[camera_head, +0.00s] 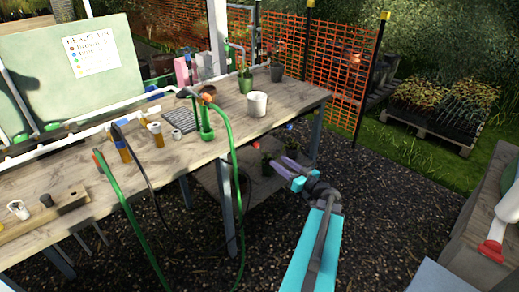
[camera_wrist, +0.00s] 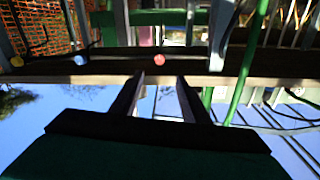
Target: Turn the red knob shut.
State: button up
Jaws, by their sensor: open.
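The red knob (camera_head: 255,143) is small and sits at the front edge of the wooden bench (camera_head: 290,103). In the wrist view the red knob (camera_wrist: 160,60) shows as a small round end, centred just beyond the gap between my fingertips. My gripper (camera_head: 276,167) is in front of the bench edge, below and right of the knob in the head view. It is open and empty, and in the wrist view its two fingers (camera_wrist: 159,82) stand apart, with the knob not between them.
A blue knob (camera_head: 289,127) sits along the same edge; a blue knob (camera_wrist: 78,60) and a yellow one (camera_wrist: 17,62) show in the wrist view. A green hose (camera_head: 233,170) hangs left of my gripper. Gravel (camera_head: 390,200) to the right is clear.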

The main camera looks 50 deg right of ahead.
aim_at(257, 146)
jog(key=shift+w, duration=0.15)
jog(key=w, duration=0.4)
jog(key=w+d+p, duration=0.1)
jog(key=w, duration=0.8)
jog(key=shift+w+d, duration=0.25)
jog(key=shift+d, duration=0.15)
jog(key=c, duration=0.9)
jog(key=shift+a, duration=0.25)
jog(key=shift+c, duration=0.8)
jog(key=shift+d, duration=0.15)
